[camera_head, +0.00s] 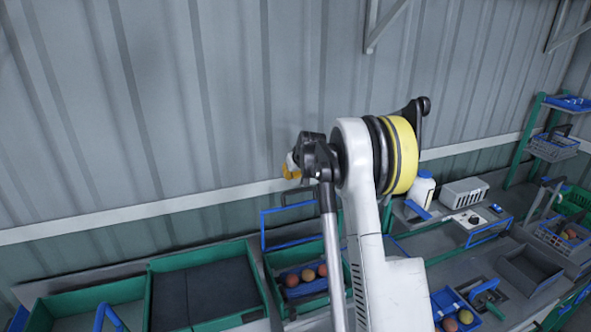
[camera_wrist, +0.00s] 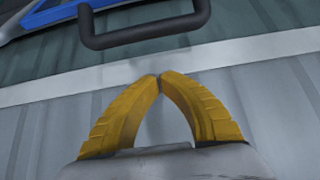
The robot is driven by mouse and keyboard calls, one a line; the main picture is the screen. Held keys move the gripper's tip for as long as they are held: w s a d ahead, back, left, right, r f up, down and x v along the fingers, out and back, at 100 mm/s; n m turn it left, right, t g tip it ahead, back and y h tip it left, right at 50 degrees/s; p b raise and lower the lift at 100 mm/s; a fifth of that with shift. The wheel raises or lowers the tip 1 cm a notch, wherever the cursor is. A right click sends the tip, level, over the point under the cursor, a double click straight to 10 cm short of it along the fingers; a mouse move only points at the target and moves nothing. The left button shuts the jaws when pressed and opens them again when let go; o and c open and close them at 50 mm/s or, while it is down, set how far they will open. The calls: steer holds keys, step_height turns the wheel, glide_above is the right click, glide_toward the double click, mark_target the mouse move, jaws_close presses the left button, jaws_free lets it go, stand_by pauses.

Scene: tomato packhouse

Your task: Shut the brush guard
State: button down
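What looks like the brush guard, a blue frame (camera_head: 263,231) with a dark handle, stands raised above a green-sided bay at the centre of the head view. My arm hides its right part. In the wrist view, the dark handle (camera_wrist: 145,36) and a blue part (camera_wrist: 75,12) show at the top. My gripper (camera_wrist: 160,77) has yellow fingers whose tips meet, with nothing between them. The tips point toward the handle, apart from it in the picture. In the head view my gripper (camera_head: 291,167) is partly hidden behind my wrist, near the wall above the frame.
Several tomatoes (camera_head: 307,275) lie in the bay below the frame. Green-edged bays (camera_head: 150,290) stand to the left. The corrugated wall (camera_head: 230,90) rises close behind.

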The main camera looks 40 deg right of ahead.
steer(key=s, duration=0.1)
steer(key=s+f, duration=0.1)
steer(key=s+a, duration=0.1)
steer(key=shift+s+f, duration=0.2)
steer(key=shift+s, duration=0.15)
steer(key=shift+s, duration=0.15)
